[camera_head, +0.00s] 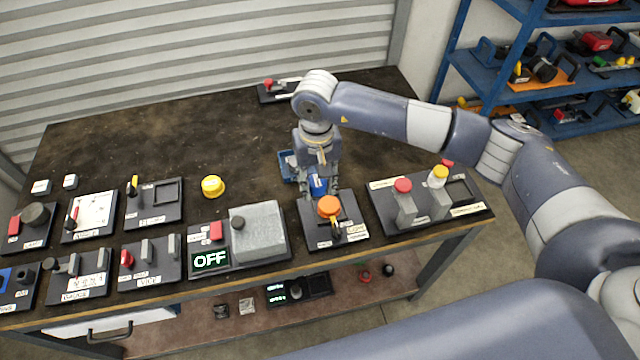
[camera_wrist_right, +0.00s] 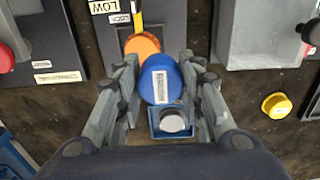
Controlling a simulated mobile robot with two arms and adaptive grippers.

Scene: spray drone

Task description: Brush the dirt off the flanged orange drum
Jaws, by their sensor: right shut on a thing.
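The orange drum (camera_head: 329,206) stands on a dark board near the table's front edge. It also shows at the top of the wrist view (camera_wrist_right: 143,45), partly covered; I cannot make out dirt on it. My right gripper (camera_head: 320,189) points down just behind the drum. Its fingers are shut on a blue labelled object (camera_wrist_right: 161,80), also seen as a small blue patch in the head view (camera_head: 318,183). The blue object overlaps the drum in the wrist view; I cannot tell whether they touch. No brush bristles are visible. My left gripper is out of view.
A grey block on a board with an OFF display (camera_head: 210,260) stands left of the drum. A board with red and yellow knobs (camera_head: 462,210) stands to the right. A blue tray (camera_head: 286,167) lies behind the gripper. A yellow button (camera_head: 212,186) sits left; the table's back is mostly clear.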

